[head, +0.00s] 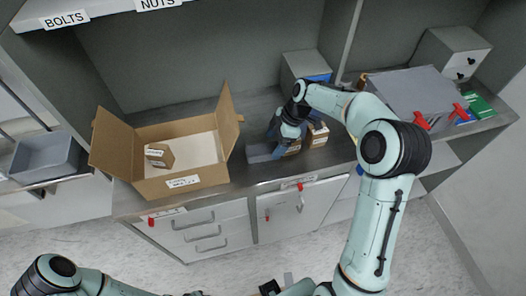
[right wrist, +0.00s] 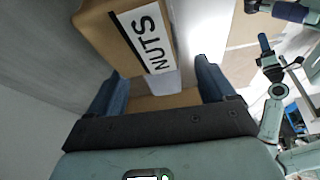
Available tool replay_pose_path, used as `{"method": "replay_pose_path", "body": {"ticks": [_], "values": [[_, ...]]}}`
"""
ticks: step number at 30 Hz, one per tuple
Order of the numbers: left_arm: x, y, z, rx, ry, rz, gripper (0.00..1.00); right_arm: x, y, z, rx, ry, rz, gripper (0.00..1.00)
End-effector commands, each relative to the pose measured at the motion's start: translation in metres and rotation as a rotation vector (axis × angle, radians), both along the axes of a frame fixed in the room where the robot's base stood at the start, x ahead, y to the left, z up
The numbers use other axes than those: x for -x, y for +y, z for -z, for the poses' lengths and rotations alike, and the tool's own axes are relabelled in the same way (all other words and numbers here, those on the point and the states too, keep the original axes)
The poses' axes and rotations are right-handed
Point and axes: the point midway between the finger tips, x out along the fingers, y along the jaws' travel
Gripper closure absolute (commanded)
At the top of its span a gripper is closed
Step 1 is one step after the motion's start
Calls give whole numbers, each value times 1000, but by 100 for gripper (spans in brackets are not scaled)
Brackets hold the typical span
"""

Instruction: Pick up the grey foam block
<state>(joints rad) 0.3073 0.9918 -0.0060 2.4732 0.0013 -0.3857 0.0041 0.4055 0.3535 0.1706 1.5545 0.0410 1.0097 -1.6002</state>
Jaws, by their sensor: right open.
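A grey block (head: 260,153), which looks like the foam block, lies on the counter between the open carton and the small brown boxes. My right gripper (head: 278,132) is low over the counter just behind and above it; the gap between them is hard to judge. In the right wrist view my right gripper (right wrist: 158,70) has its two blue fingers spread apart. A brown surface shows between the fingers, and I cannot make out the grey block there. Only links of my left arm show in the head view; its gripper is not clearly visible.
An open cardboard carton (head: 183,182) with a small brown box (head: 159,156) inside stands at left. A small brown box (head: 318,134) stands right of the gripper. A brown box labelled NUTS (right wrist: 128,35) is close in the wrist view. A large grey bin (head: 410,92) stands at right.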

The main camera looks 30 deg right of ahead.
Motion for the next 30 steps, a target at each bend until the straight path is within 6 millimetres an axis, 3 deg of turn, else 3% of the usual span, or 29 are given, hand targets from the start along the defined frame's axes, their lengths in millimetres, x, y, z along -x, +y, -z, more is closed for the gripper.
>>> {"method": "replay_pose_path", "body": {"ticks": [6, 14, 15, 20, 30], "values": [[-2, 0, -3, 0, -2, 0, 57, -4, 12, 28, 0, 1, -2, 17], [-2, 0, -3, 0, -2, 0, 57, -5, 13, 32, 0, 0, 0, 17], [-2, 0, -3, 0, -2, 0, 57, -5, 13, 32, 0, 0, 0, 20], [-2, 0, -3, 0, -2, 0, 57, -4, 13, 32, 0, 0, 0, 71], [-2, 0, -3, 0, -2, 0, 57, -5, 13, 27, 0, -1, -1, 72]]}}
